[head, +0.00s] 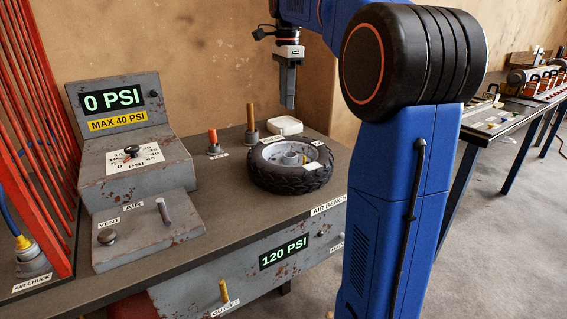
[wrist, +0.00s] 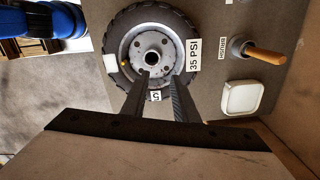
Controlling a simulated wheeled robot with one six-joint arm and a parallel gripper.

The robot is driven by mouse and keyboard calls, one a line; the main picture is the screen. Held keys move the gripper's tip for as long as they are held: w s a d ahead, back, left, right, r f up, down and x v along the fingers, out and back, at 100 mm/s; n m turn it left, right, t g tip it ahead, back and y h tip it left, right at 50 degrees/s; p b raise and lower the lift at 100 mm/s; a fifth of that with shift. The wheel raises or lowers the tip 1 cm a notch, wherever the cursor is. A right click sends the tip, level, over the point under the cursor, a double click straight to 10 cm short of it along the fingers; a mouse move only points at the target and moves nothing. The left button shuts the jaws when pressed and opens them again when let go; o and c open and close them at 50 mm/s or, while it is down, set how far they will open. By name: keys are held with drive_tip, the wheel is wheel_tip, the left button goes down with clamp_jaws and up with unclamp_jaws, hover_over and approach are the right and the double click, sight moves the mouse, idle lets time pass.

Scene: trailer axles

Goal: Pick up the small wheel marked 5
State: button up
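The small wheel (head: 290,180) lies flat on the bench, with a black treaded tyre around a grey hub. In the wrist view the wheel (wrist: 128,66) shows a tag marked 5 (wrist: 156,96) on its near edge and a 35 PSI label on its right side. My gripper (head: 288,103) points down above the bench, behind and above the wheel in the head view. In the wrist view my gripper (wrist: 160,78) has its two fingers apart with nothing between them; they overlap the near part of the wheel in the picture.
A wooden-handled tool (head: 250,118), a red-handled one (head: 213,138) and a white dish (head: 285,126) stand close to the wheel. A grey gauge box (head: 135,172) reading 0 PSI stands left. The wall (head: 190,50) is behind the bench.

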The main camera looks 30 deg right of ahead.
approach(290, 162)
drive_tip(key=w, duration=0.1)
drive_tip(key=w+d+f, duration=0.1)
drive_tip(key=w, duration=0.1)
drive_tip(key=w+f, duration=0.1)
drive_tip(key=shift+w+d, duration=0.2)
drive_tip(key=shift+w, duration=0.15)
drive_tip(key=f, duration=0.4)
drive_tip(key=shift+s+d, duration=0.3)
drive_tip(key=shift+f, duration=0.7)
clamp_jaws()
